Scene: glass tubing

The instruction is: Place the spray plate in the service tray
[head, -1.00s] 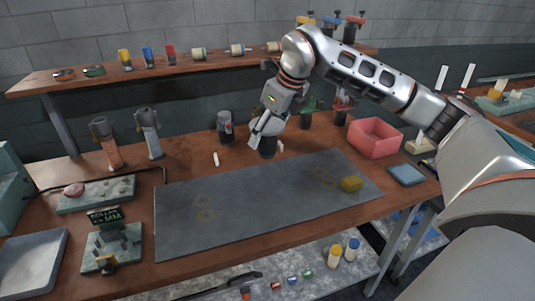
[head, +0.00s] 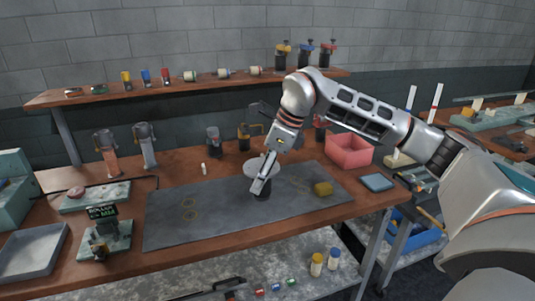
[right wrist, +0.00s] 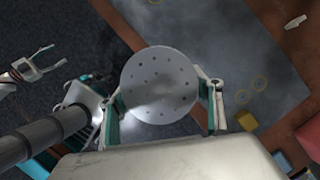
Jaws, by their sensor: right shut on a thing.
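The spray plate is a pale round disc with small holes. It fills the middle of the right wrist view (right wrist: 160,84), between the two fingers of my right gripper (right wrist: 165,100), which is shut on it. In the head view the spray plate (head: 259,167) is over the dark mat, partly hidden by my right gripper (head: 260,184). A dark patch shows just below it; I cannot tell what it is. An open gripper, which looks like my left one (right wrist: 40,68), shows at the left of the right wrist view. A flat grey tray (head: 30,252) lies at the table's front left.
The dark mat (head: 215,220) is mostly bare, with a yellow block (head: 323,188) at its right. A pink open bin (head: 349,151) and a blue pad (head: 377,182) are further right.

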